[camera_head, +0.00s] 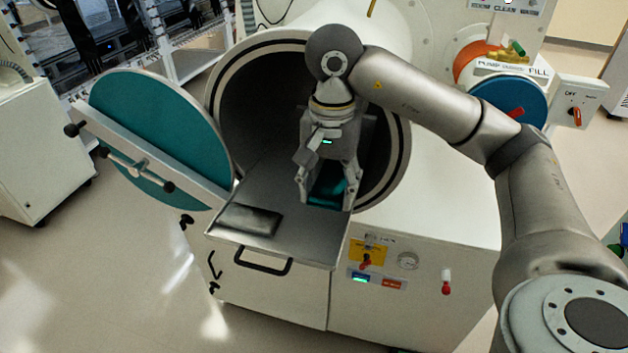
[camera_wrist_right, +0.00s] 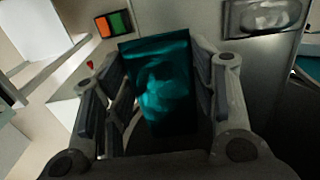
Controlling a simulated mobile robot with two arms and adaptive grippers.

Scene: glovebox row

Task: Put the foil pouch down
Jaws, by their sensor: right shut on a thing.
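A shiny teal foil pouch (camera_head: 327,188) is between the fingers of my right gripper (camera_head: 328,196), low over the right part of the slide-out metal tray (camera_head: 262,190). In the right wrist view the pouch (camera_wrist_right: 160,85) stands between the two finger pads of the gripper (camera_wrist_right: 160,95), which is shut on it. I cannot tell whether its lower edge touches the tray. A second, dark grey pouch (camera_head: 250,219) lies flat near the tray's front left; it also shows in the right wrist view (camera_wrist_right: 262,15). My left gripper is not in view.
The tray comes out of a round chamber opening (camera_head: 258,100). The round teal door (camera_head: 155,125) stands open at the left. Bare tray lies between the two pouches. A smaller blue round door (camera_head: 508,98) is at the right.

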